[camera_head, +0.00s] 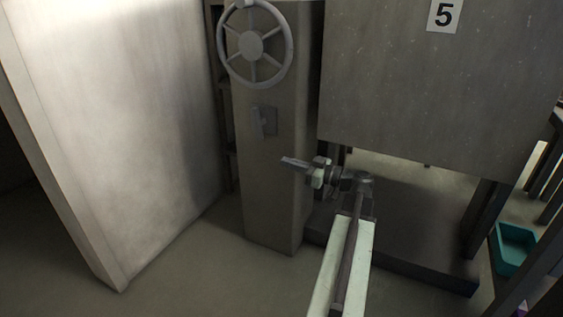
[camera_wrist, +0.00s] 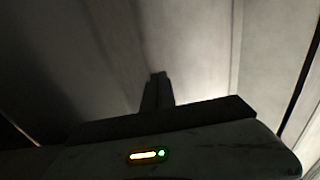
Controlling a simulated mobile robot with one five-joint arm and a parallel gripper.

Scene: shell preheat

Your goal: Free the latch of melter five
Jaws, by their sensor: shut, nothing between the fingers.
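The grey body of melter five (camera_head: 430,85) hangs at the upper right in the head view, with a "5" plate (camera_head: 443,15). Left of it stands a grey column (camera_head: 268,200). A small dark grey latch (camera_head: 265,121) is on the column's front, below a spoked handwheel (camera_head: 254,45). My gripper (camera_head: 284,160) is below and a little right of the latch, apart from it in the picture, pointing left. In the wrist view my gripper (camera_wrist: 156,76) is shut and empty. The latch cannot be made out in the wrist view.
A large pale panel (camera_head: 120,120) stands to the left, with open floor (camera_head: 190,265) between it and the column. A dark low base (camera_head: 410,235) lies under the melter. A teal bin (camera_head: 514,248) sits at the right.

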